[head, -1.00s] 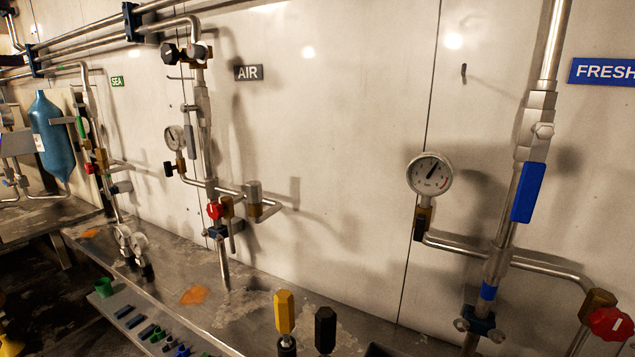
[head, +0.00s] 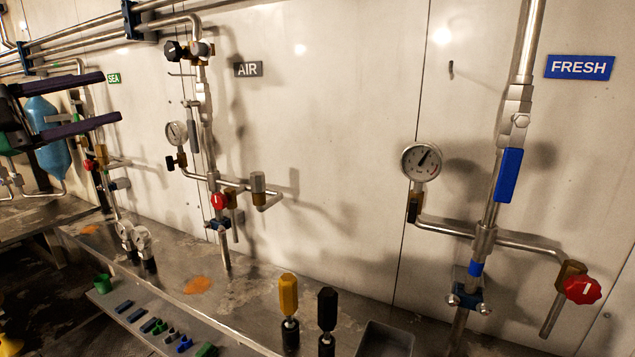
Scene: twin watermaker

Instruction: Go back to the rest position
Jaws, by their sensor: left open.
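My left gripper (head: 112,98) comes in from the left edge of the head view. Its two long dark fingers are spread apart with nothing between them. It hangs in front of the blue cylinder (head: 54,158) and hides part of it and of the pipework near the green SEA sign (head: 114,78). My right gripper is not in the view.
The FRESH pipe with its blue-handled valve (head: 509,175), gauge (head: 421,162) and red knob (head: 583,289) stands at the right. The AIR pipe's gauge (head: 176,133) is left of centre. Yellow (head: 288,294) and black (head: 327,308) handled tools stand on the bench (head: 250,300).

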